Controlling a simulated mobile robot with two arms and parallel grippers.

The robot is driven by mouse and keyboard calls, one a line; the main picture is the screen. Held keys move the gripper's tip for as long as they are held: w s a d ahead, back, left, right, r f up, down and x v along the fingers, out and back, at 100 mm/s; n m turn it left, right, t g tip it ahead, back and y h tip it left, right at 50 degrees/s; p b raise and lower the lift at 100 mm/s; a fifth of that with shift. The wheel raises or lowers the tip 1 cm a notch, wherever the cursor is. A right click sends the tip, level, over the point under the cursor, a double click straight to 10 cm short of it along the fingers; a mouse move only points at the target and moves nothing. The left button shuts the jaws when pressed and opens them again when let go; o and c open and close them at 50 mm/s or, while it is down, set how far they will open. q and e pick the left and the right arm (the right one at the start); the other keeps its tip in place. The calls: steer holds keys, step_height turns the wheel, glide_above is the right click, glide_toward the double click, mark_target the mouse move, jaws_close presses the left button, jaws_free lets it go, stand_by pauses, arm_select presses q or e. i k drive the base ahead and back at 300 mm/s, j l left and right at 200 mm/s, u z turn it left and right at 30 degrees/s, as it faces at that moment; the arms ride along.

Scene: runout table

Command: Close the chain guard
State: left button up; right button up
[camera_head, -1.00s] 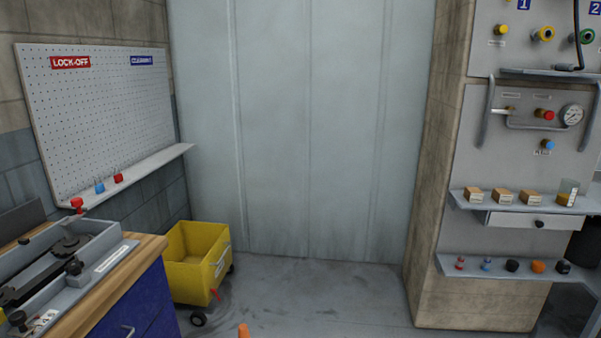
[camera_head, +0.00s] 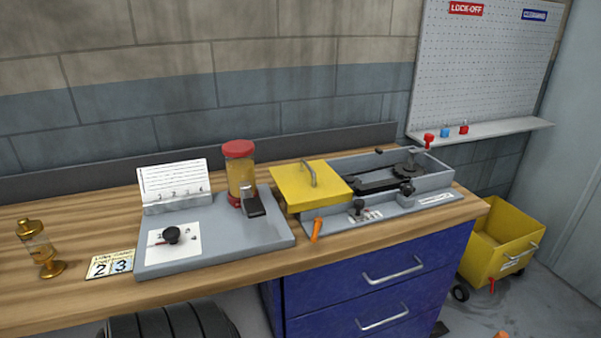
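The chain guard looks to be the yellow cover (camera_head: 305,188) with a metal handle on top. It lies at the left end of a grey open-topped housing (camera_head: 435,181) on the wooden bench. The right part of the housing is uncovered, and a dark chain or bar and a sprocket (camera_head: 409,166) show inside. A black knob (camera_head: 359,207) and a grey-black knob (camera_head: 405,190) stand on the housing's front ledge. An orange handle or lever (camera_head: 316,230) sticks up in front of the cover. Neither of my grippers is in view.
A grey panel (camera_head: 215,243) with a dial, a card stand (camera_head: 174,184) and a red-capped jar (camera_head: 239,172) stand left of the housing. A brass oiler (camera_head: 39,248) is at far left. Blue drawers (camera_head: 376,285) are below; a yellow cart (camera_head: 503,241) stands right.

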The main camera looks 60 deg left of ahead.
mark_target(304, 185)
steer(key=u, duration=1.75)
steer(key=j+z, duration=0.3)
steer(key=j, duration=0.4)
